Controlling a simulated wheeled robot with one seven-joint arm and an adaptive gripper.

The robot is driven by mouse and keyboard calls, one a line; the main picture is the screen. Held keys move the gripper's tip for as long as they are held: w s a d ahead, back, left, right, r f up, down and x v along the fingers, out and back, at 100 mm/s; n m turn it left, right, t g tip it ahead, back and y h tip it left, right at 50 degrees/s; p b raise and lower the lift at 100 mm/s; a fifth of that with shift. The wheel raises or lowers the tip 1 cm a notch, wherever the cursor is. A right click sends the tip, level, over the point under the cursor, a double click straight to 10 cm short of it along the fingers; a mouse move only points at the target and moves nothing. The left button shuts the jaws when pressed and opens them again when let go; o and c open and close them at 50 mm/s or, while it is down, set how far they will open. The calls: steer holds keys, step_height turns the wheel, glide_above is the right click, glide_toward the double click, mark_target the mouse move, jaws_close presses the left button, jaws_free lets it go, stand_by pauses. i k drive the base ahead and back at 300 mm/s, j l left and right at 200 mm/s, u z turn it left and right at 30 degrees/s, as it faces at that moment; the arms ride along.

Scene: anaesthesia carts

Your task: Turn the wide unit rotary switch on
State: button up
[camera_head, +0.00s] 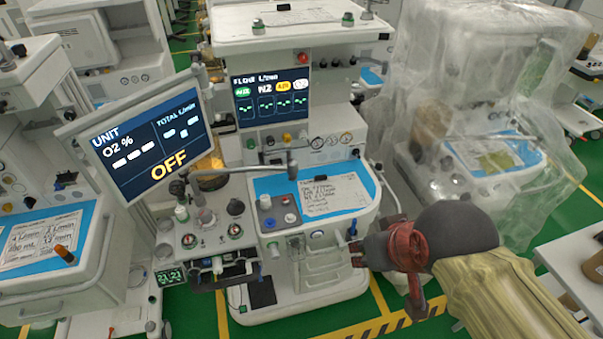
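The anaesthesia unit (340,285) stands in the middle, with a tilted screen (150,140) on its left reading "UNIT" and "OFF". A small light round knob (317,235) sits on the front face below the blue worktop. It may be the rotary switch, but its marking and setting are too small to read. My gripper (386,281) is at the unit's front right corner, right of this knob and apart from it. Its dark fingers look spread, one toward the unit and one lower down, with nothing visible between them.
A blue worktop (268,186) carries a written sheet (330,194) and a small block with coloured knobs (279,211). Gauges (235,231) sit to its left. A plastic-covered cart (480,90) stands at right. A white table (575,255) is at the right edge. Green floor (345,327) shows in front.

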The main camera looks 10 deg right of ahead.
mark_target(356, 152)
steer(key=i+j, duration=0.35)
steer(key=i, duration=0.15)
steer(key=i+j, duration=0.35)
steer(key=i, duration=0.1)
